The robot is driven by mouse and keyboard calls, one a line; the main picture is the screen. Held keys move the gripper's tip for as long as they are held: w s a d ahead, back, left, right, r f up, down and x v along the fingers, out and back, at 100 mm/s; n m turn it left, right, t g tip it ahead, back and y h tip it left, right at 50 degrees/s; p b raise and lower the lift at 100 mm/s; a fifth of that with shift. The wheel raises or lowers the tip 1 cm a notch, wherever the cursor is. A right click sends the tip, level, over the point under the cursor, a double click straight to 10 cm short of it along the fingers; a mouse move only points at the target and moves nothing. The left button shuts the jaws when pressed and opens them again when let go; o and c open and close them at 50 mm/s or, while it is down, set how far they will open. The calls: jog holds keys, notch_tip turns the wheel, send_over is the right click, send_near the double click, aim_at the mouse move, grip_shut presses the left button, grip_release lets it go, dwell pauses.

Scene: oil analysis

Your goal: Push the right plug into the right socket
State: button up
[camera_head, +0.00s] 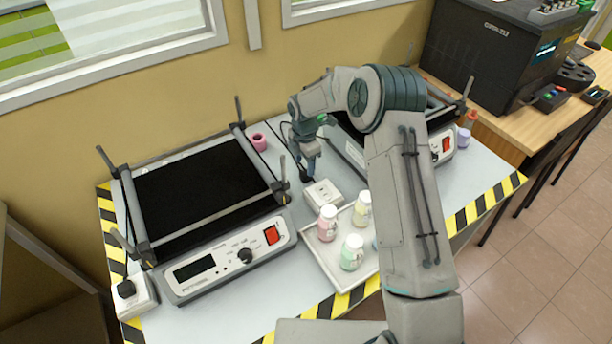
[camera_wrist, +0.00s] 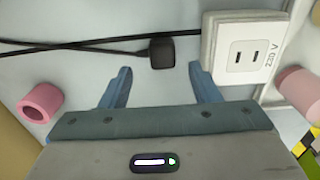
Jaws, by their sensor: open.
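The right plug (camera_wrist: 162,52) is a small black block on a black cable, lying on the table in the wrist view. The right socket (camera_wrist: 240,52) is a white box with two slots, marked 230 V, just right of the plug and apart from it. In the head view the right socket (camera_head: 322,194) sits between the two shaker devices. My gripper (camera_wrist: 160,76) is open, its blue fingers pointing toward the plug, which appears just beyond the fingertips and between them. In the head view my gripper (camera_head: 308,170) points down beside the socket; the plug is hard to make out there.
A tray (camera_head: 320,262) with several bottles stands in front of the socket. The left device (camera_head: 200,200) has a socket with a plug (camera_head: 127,289) at its front left. My arm partly hides the right device (camera_head: 350,150). A pink ring (camera_wrist: 40,102) lies left of my gripper.

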aim_at(306, 173)
jog(key=shift+d+f+p, duration=0.2)
jog(key=shift+f+p, duration=0.5)
jog(key=shift+f, duration=1.95)
jog(key=c, duration=1)
